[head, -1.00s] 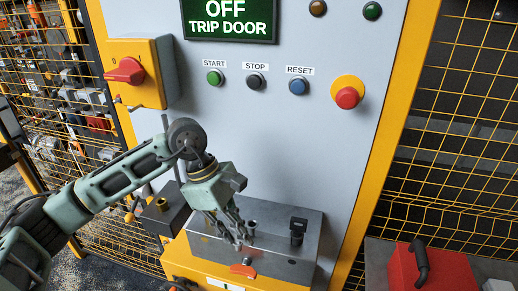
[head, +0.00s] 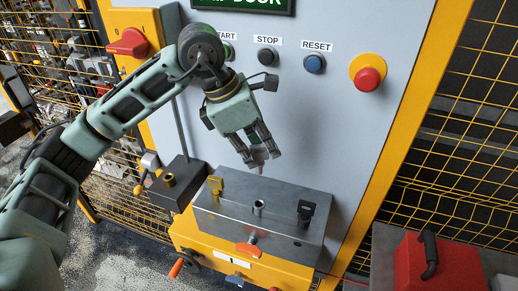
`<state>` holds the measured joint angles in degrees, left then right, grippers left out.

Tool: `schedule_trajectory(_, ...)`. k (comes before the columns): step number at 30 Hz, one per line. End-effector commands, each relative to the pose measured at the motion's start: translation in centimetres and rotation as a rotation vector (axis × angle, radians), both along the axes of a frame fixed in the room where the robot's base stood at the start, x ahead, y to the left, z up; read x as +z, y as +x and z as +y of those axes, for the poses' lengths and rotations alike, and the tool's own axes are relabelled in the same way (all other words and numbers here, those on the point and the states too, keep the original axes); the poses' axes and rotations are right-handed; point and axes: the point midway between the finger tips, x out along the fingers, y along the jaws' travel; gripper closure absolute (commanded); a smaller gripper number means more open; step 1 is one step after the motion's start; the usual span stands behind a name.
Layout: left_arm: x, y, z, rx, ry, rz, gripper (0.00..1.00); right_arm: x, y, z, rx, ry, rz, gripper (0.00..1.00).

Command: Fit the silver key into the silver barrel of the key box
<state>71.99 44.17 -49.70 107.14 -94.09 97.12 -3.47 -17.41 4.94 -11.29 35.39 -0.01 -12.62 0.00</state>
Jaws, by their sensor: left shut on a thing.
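The key box (head: 228,216) is a grey metal block on a yellow stand. Its silver barrel (head: 259,207) stands up from the middle of the top, with an open upper end. A gold-coloured piece (head: 215,184) stands at the left of the top and a black key-like piece (head: 305,211) at the right. My left gripper (head: 256,159) points down, above and behind the silver barrel in the picture. It is shut on a small silver-grey piece, seemingly the silver key (head: 259,165), mostly hidden by the fingers. The key is apart from the barrel. My right gripper is out of view.
A dark block with a brass barrel (head: 169,180) stands left of the key box. Behind is a grey panel with buttons, a red stop button (head: 368,79) and a red rotary switch (head: 128,41). A red box (head: 436,262) sits at lower right, beside yellow mesh.

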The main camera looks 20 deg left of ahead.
Motion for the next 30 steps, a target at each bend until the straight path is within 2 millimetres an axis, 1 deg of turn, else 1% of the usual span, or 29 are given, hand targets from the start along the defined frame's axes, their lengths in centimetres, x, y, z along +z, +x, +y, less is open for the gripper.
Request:
schedule_trajectory(5,-1.1,0.0,0.0,0.000,-0.002,-0.001,1.00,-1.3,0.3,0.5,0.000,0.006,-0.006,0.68)
schedule_trajectory(13,-3.8,0.0,0.0,0.000,-0.002,-0.001,1.00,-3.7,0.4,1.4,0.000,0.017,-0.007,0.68)
schedule_trajectory(30,-9.3,0.0,0.0,0.000,-0.002,-0.001,1.00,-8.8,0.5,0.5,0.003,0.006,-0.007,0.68)
